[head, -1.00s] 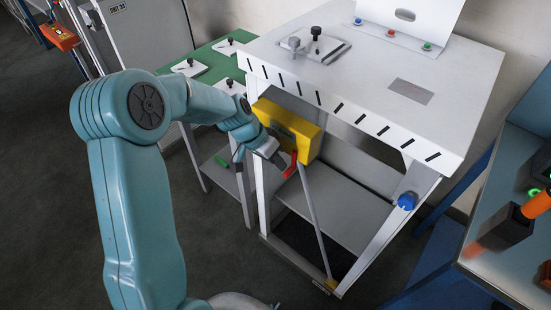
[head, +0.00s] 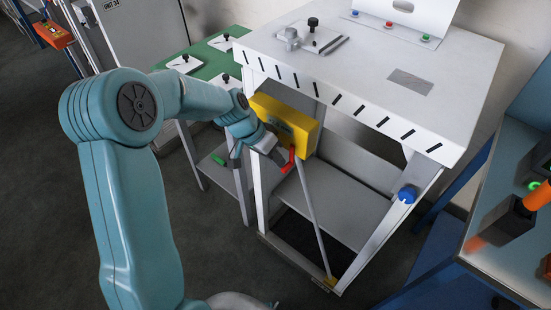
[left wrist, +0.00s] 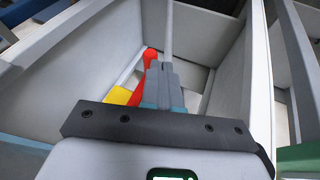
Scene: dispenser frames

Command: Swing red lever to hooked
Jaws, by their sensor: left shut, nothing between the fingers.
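The red lever (head: 289,159) sits below the front of the yellow box (head: 287,125) on the white dispenser frame. My left gripper (head: 281,156) is at the lever's left side, shut with nothing between its fingers. In the left wrist view the shut fingers (left wrist: 163,83) are close beside the red lever (left wrist: 149,60), which shows just past them. I cannot tell whether they touch it. A corner of yellow (left wrist: 118,96) shows to the left of the fingers. The lever's hook is not clearly visible. My right gripper is not in view.
A thin grey rod (head: 313,220) runs from near the lever down to the frame's foot. The frame's white top (head: 450,85) overhangs the box. A green table (head: 205,66) stands behind left, and a blue bench (head: 510,220) at the right. Dark floor lies in front.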

